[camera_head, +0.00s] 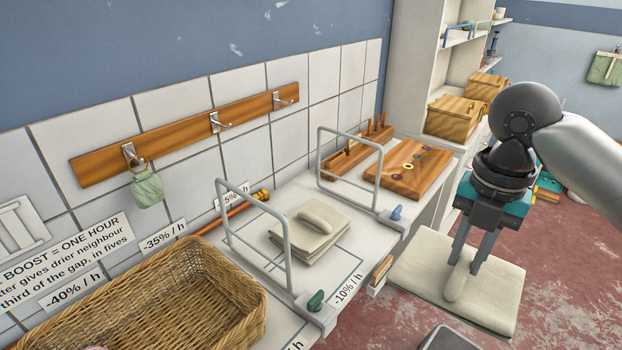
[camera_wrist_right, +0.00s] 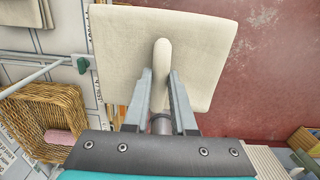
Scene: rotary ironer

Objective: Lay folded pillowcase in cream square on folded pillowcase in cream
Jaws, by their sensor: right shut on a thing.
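A cream folded pillowcase (camera_head: 500,285), flat and square with a raised roll on top, hangs level in front of the counter at the right of the head view. My right gripper (camera_head: 465,267) is shut on its roll from above. In the right wrist view the held pillowcase (camera_wrist_right: 205,70) spreads beyond the fingers. Another cream folded pillowcase (camera_head: 290,235), also with a roll on top, lies stacked on the counter between two wire frames; what is under it is partly hidden. Its edge shows at the top left of the wrist view (camera_wrist_right: 15,14). My left gripper is not in view.
Wire frames (camera_head: 286,240) (camera_head: 349,130) stand either side of the counter pillowcase. A wicker basket (camera_head: 225,290) is at the left, a wooden board with rings (camera_head: 415,175) behind. A hook rail (camera_head: 190,135) is on the wall. The red floor (camera_head: 560,290) is open at right.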

